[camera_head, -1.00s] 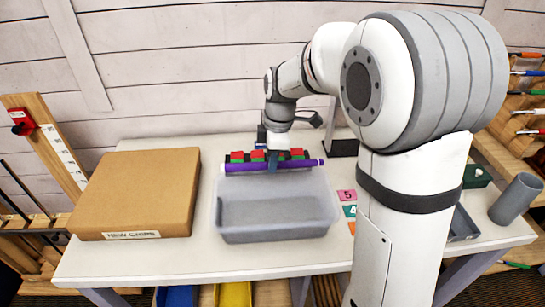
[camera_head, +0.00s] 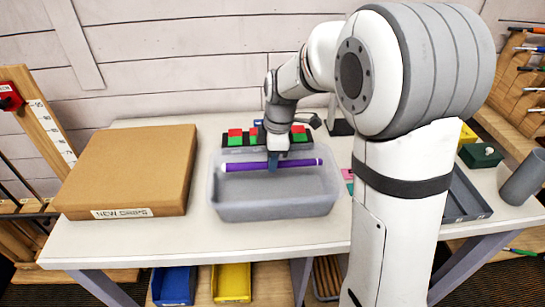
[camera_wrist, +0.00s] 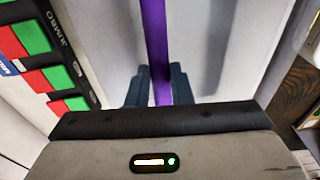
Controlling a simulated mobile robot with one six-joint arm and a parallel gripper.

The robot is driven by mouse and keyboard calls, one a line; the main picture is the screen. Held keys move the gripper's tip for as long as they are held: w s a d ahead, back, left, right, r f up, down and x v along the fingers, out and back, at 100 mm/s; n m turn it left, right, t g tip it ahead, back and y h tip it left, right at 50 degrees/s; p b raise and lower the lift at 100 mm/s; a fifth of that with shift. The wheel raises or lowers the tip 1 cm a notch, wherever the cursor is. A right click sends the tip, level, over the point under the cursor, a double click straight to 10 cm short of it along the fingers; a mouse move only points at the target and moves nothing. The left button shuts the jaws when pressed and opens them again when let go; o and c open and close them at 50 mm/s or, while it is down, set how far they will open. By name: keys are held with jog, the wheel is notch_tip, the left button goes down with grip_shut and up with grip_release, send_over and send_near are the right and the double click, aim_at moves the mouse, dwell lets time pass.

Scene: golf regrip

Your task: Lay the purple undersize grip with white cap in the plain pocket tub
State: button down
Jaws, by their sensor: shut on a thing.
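In the wrist view the purple grip (camera_wrist: 155,45) runs between the two dark fingers (camera_wrist: 158,88). The tub looks empty, with bare floor in front of the grip. I cannot tell the exact height of the grip above the tub floor.
A rack with red and green blocks (camera_head: 236,137) stands just behind the tub; its label reads JUMBO in the wrist view (camera_wrist: 55,25). A closed cardboard box (camera_head: 130,170) stands left. A grey tray (camera_head: 465,200) and a grey cylinder (camera_head: 523,178) are on the right.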

dwell(0.4)
jog(key=c, duration=1.2)
grip_release()
jog(key=shift+r, duration=0.1)
notch_tip(320, 180, up, 10)
jog(key=p, duration=0.6)
jog(key=shift+p, duration=0.35)
